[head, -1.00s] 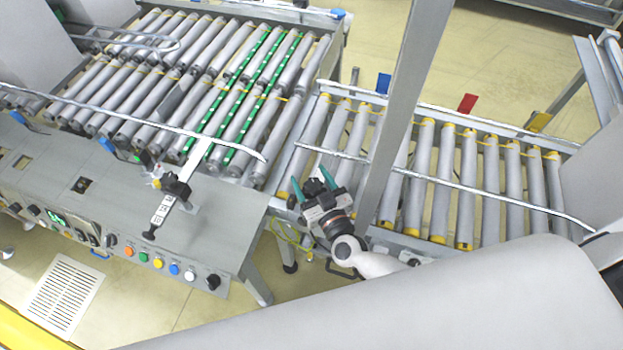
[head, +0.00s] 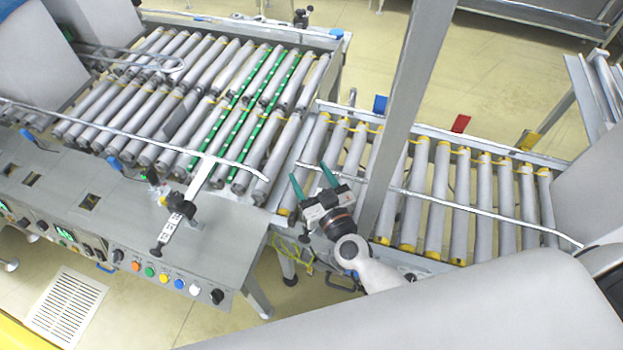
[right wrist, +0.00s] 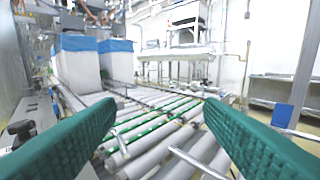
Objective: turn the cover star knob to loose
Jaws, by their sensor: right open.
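A black knob (head: 157,250) sits at the near end of a marked white bar on the grey machine top, beside a dark clamp (head: 178,204). Another black knob (head: 216,296) is at the right end of the front panel. I cannot tell which is the cover star knob. A dark knob (right wrist: 20,130) also shows at the left edge in the right wrist view. My right gripper (head: 308,171), with green fingers, is open and empty, above the gap between machine and right conveyor, right of and apart from these knobs. My left gripper is not in view.
A roller bed (head: 200,90) with green strips lies behind the machine top. A second roller conveyor (head: 460,200) is at the right. A grey post (head: 410,110) stands close right of my gripper. A thin guide rail (head: 470,208) crosses the right conveyor.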

